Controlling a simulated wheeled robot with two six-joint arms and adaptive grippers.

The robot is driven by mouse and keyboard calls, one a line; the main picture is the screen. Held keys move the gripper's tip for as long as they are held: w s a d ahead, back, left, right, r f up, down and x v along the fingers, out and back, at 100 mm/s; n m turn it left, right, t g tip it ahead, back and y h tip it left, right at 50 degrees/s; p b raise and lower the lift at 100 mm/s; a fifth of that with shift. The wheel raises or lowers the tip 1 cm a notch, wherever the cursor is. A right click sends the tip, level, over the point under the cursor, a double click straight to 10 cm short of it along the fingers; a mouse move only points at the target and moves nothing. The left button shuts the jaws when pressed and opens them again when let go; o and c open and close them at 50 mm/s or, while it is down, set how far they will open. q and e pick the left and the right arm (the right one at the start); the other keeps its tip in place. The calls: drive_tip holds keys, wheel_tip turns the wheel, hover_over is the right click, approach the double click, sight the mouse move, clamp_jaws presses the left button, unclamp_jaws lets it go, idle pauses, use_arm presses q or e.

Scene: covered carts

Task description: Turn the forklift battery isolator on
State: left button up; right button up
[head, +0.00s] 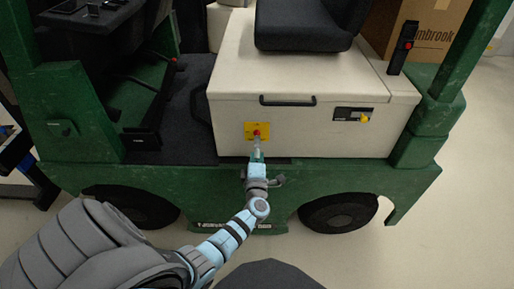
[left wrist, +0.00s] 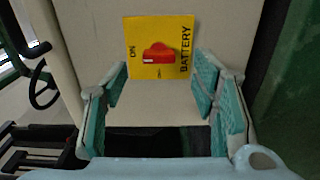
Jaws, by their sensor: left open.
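The battery isolator is a red rotary knob (head: 257,133) on a yellow plate (head: 249,127) on the front of the cream seat box. In the left wrist view the red knob (left wrist: 158,54) sits mid-plate, its bar lying roughly across the picture with a pale mark at its left part. The yellow plate (left wrist: 135,35) reads BATTERY along its right edge and ON at the left; a small lower label is unclear. My left gripper (head: 257,152) is open in front of the knob. Its teal-padded fingers (left wrist: 163,75) stand either side of the plate, with nothing between them. My right gripper is out of view.
The green forklift (head: 400,172) surrounds the cream box (head: 300,85). A black handle (head: 287,100) is above the plate, and a panel with a yellow knob (head: 364,117) is to the right. The dark seat (head: 300,25) sits on top. Open floor lies at front right.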

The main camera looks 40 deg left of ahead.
use_arm(q)
drive_tip(key=v, duration=0.7)
drive_tip(key=shift+w, duration=0.1)
drive_tip(key=w+d+f+m+t+h, duration=0.1)
drive_tip(key=d+f+m+h, duration=0.55)
drive_tip(key=m, duration=0.35)
drive_tip(key=s+d+f+m+g+h+p, duration=0.1)
drive_tip(key=s+d+f+m+g+h, duration=0.15)
drive_tip(key=s+f+m, duration=0.4)
drive_tip(key=s+d+f+m+g+h+p, duration=0.1)
drive_tip(key=s+d+f+m+g, duration=0.15)
drive_tip(key=f, duration=0.65)
drive_tip(key=s+a+f+m+g+p, duration=0.1)
drive_tip(key=s+f+m+g, duration=0.1)
drive_tip(key=s, duration=0.9)
drive_tip(key=s+a+f+m+g+p, duration=0.1)
drive_tip(key=s+f+g, duration=0.3)
drive_tip(key=s, duration=0.7)
drive_tip(key=s+a+f+m+g+p, duration=0.1)
drive_tip(key=s+f+m+g, duration=0.2)
drive_tip(key=s, duration=0.8)
drive_tip(key=shift+s+a+f+m+p, duration=0.15)
drive_tip(key=shift+a+f+m+p, duration=0.15)
drive_tip(key=shift+f+p, duration=0.1)
